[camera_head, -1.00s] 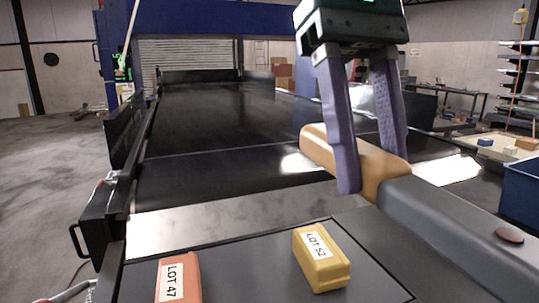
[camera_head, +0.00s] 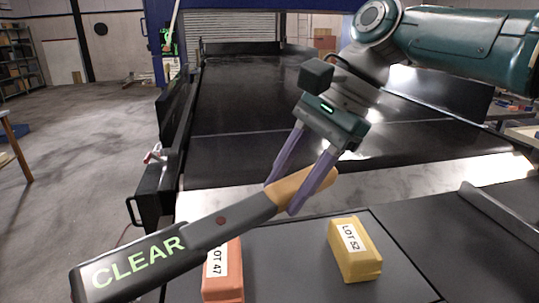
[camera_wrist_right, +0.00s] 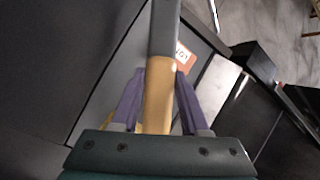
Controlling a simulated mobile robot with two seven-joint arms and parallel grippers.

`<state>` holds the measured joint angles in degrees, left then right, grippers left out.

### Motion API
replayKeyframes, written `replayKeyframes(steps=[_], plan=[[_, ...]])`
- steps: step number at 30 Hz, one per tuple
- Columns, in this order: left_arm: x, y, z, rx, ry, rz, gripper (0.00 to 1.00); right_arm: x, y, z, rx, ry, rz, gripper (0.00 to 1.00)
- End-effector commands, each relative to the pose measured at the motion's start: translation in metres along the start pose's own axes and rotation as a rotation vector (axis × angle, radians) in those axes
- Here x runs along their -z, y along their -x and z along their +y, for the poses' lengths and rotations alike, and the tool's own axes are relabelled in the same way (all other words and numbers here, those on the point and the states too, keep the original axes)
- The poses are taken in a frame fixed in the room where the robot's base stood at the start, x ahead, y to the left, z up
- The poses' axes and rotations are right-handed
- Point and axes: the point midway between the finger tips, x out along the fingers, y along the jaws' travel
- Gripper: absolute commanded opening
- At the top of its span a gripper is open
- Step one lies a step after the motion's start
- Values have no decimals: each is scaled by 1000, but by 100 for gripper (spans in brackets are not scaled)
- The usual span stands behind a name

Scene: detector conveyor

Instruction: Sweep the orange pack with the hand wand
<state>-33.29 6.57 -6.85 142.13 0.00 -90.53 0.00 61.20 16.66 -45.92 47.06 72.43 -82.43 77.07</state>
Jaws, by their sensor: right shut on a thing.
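My right gripper (camera_head: 284,197) is shut on the tan grip of the hand wand (camera_head: 205,237). The wand's dark paddle points to the lower left and shows CLEAR in green letters. The orange pack (camera_head: 222,288), labelled LOT 47, lies on the dark near surface. The wand crosses in front of its upper part in the head view and hides it; I cannot tell the gap between them. In the right wrist view the wand (camera_wrist_right: 159,95) runs up between the fingers, with part of the orange pack (camera_wrist_right: 187,62) beside it. My left gripper is not in view.
A yellow pack (camera_head: 357,265), labelled LOT 52, lies to the right of the orange pack. A black conveyor belt (camera_head: 265,110) runs away behind a pale metal strip (camera_head: 400,192). A raised dark edge (camera_head: 490,215) stands at the right. Floor is open at the left.

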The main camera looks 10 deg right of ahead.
Motion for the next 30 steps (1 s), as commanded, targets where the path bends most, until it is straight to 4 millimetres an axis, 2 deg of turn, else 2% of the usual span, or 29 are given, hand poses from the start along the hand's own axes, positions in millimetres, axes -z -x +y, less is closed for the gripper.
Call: replayKeyframes(steps=[1, 5, 9, 13, 20, 30], plan=[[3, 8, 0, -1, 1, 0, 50, 6, -2, -1, 50, -71, 17, 0], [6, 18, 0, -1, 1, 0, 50, 34, -11, 1, 196, -269, 94, 0], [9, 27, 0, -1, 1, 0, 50, 66, -20, 15, 333, -454, 181, 0], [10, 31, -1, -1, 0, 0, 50, 89, -25, 31, 416, -568, 241, 0], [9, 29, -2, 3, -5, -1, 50, 105, -31, 45, 470, -636, 283, 0], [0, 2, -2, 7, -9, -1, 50, 115, -54, 51, 470, -635, 284, 0]])
